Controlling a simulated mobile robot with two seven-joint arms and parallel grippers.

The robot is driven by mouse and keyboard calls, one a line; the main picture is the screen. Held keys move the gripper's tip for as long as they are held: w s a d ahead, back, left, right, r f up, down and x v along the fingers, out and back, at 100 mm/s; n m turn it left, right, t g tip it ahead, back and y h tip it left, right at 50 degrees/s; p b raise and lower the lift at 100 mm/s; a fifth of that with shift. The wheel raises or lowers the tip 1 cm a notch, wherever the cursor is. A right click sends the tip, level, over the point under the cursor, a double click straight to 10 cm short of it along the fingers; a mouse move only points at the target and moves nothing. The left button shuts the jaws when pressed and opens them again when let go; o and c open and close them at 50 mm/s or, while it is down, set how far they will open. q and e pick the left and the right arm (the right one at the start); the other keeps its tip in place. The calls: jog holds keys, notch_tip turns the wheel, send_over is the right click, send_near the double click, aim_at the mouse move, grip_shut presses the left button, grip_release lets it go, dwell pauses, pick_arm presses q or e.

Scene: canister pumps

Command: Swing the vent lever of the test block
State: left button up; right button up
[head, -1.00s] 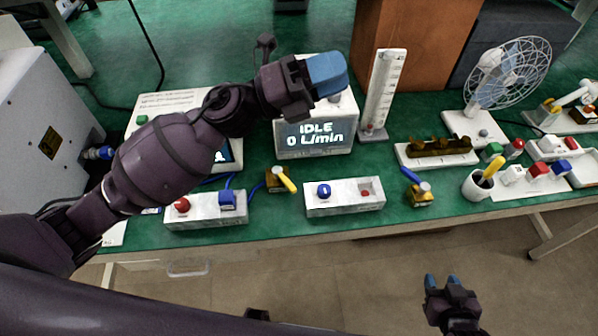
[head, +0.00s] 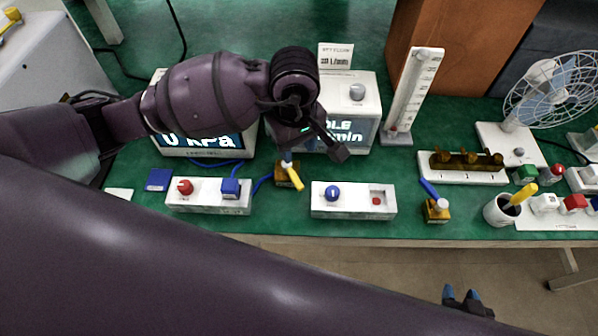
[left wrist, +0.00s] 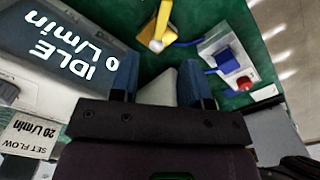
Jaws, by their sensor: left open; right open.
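A small brass block with a yellow lever (head: 293,178) stands on the green bench, left of centre, with blue tubing beside it. In the left wrist view the yellow lever (left wrist: 163,22) lies just beyond the fingertips. A second brass block with a blue lever (head: 436,208) stands further right. I cannot tell from a label which is the test block. My left gripper (head: 299,150) points down just behind the yellow-lever block, apart from it; its two blue fingers (left wrist: 160,85) are spread and hold nothing. My right gripper (head: 461,295) is open and empty, in front of the bench.
The IDLE flow unit (head: 358,108) stands behind my left gripper, partly hidden. A kPa unit (head: 205,146) is left of it. White boxes with a red knob (head: 207,197) and a blue knob (head: 350,203) flank the yellow lever. A flow tube (head: 412,95) stands right.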

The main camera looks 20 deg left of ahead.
aim_at(296, 179)
pick_arm(q)
jog(key=shift+m, duration=0.3)
notch_tip(296, 179, down, 11)
jog(key=shift+s+a+r+b, duration=0.1)
jog(key=shift+a+b, duration=0.05)
jog(key=shift+b, duration=0.2)
grip_shut()
